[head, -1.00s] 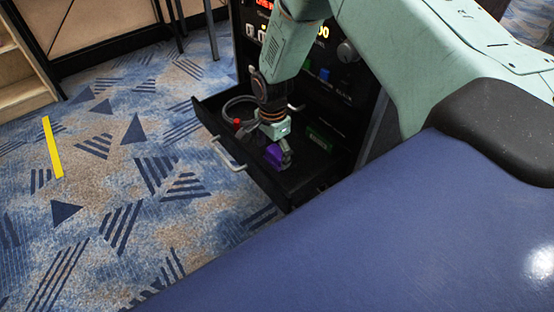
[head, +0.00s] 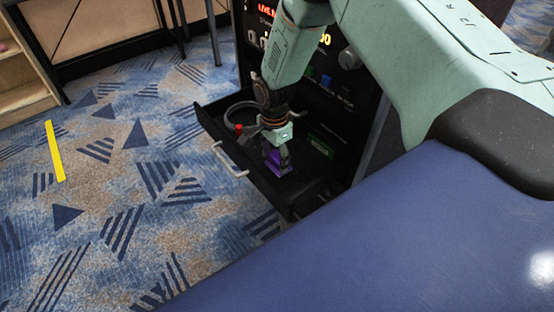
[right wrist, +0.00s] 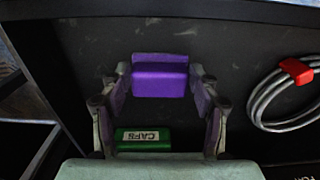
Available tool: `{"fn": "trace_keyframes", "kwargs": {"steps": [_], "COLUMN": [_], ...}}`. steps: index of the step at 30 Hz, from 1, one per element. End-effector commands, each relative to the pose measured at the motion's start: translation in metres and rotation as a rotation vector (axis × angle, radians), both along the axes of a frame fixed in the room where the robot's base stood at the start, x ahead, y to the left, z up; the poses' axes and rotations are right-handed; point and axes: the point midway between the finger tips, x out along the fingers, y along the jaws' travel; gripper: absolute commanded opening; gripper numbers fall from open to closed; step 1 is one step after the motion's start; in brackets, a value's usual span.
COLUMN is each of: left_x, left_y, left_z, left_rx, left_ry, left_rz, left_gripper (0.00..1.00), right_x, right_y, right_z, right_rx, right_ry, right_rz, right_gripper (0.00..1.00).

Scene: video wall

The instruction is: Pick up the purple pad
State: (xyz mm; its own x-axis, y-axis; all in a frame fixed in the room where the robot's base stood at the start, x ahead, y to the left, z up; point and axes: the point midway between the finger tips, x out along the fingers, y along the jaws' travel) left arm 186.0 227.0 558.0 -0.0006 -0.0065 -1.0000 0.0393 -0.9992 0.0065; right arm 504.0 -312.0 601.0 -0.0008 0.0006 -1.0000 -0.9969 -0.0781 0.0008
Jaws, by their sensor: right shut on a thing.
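The purple pad (head: 273,170) is low in the open black drawer (head: 257,178), partly hidden by my right gripper (head: 277,155). In the right wrist view the pad (right wrist: 160,78) sits between the two fingertips, near the drawer floor. My right gripper (right wrist: 160,84) is shut on it, one finger on each side. I cannot tell whether the pad still touches the drawer floor. My left gripper is in neither view.
A green box marked CAPS (right wrist: 143,138) lies in the drawer beside the pad. A coiled grey cable (right wrist: 265,100) with a red tie (right wrist: 295,70) lies at the other side. The drawer's handle (head: 232,165) faces open carpet. A cabinet front with knobs (head: 345,52) rises behind.

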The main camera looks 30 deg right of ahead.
Motion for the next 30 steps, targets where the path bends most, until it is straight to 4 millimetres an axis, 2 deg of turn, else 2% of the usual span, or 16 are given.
{"fn": "trace_keyframes", "kwargs": {"steps": [5, 12, 16, 21, 29, 30], "left_x": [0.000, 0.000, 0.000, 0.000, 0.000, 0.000], "left_y": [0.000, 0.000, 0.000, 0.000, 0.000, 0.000], "left_z": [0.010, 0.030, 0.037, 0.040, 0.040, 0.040], "left_rx": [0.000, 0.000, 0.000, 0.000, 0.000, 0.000], "left_ry": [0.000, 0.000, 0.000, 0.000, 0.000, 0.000], "left_rz": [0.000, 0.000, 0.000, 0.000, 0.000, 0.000], "left_gripper": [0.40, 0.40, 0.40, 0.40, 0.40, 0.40], "right_x": [0.001, 0.001, 0.001, 0.000, 0.000, 0.000], "right_y": [0.000, 0.000, 0.000, 0.000, 0.000, 0.000], "right_z": [0.020, 0.069, 0.088, 0.099, 0.100, 0.100], "right_rx": [0.000, 0.000, 0.000, 0.000, 0.000, 0.000], "right_ry": [-0.002, -0.003, -0.002, 0.000, 0.000, 0.000], "right_rz": [0.001, 0.000, 0.000, -0.001, 0.000, 0.000], "right_gripper": [0.35, 0.35, 0.35, 0.35, 0.35, 0.60]}}
